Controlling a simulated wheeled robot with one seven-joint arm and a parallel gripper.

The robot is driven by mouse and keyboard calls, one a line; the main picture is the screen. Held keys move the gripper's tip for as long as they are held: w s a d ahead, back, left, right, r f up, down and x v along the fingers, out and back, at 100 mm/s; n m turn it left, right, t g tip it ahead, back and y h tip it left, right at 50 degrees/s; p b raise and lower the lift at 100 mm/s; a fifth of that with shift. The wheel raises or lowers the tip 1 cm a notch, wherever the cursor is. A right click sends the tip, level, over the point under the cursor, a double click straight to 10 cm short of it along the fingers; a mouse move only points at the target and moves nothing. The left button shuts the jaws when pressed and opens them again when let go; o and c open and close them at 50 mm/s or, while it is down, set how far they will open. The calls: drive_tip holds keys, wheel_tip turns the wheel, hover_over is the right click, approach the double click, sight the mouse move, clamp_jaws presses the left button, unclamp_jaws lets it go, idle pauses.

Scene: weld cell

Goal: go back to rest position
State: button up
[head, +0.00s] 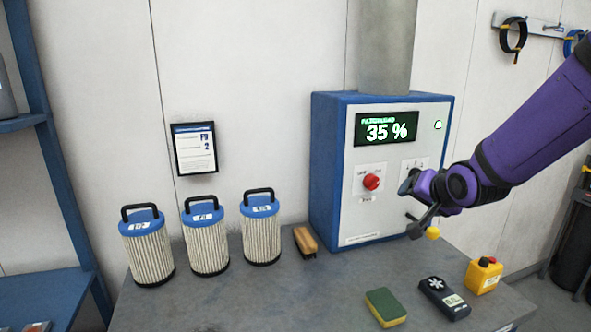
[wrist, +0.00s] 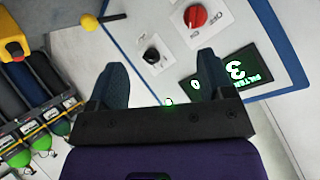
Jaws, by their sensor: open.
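My gripper (head: 408,188) is at the front of the blue and white filter unit (head: 331,180), at the right of its panel. In the wrist view my gripper (wrist: 160,60) is open, its two fingers apart with nothing held. A black knob (wrist: 151,54) shows between and beyond the fingertips; contact with it is not visible. In the head view my gripper hides this knob. A red knob (head: 371,182) is left of my gripper. The display (head: 387,129) above reads 35 %. A yellow ball-ended lever (head: 432,233) is just below my gripper.
Three pleated filters (head: 206,238) and a brush (head: 306,242) stand or lie left of the unit on the grey bench (head: 245,300). A notice (head: 195,149) hangs on the wall.

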drive_tip(key=s+d+r+n+g, duration=0.1)
drive_tip(key=s+r+n+g, duration=0.1)
drive_tip(key=s, duration=0.7)
drive_tip(key=s+r+n+g, duration=0.2)
drive_tip(key=s+r, duration=0.2)
drive_tip(key=s, duration=0.6)
drive_tip(key=s+d+r+n+g+h, duration=0.1)
drive_tip(key=s+r, duration=0.2)
drive_tip(key=s, duration=0.7)
drive_tip(key=shift+d+n+g, duration=0.35)
drive_tip(key=shift+n+g, duration=0.05)
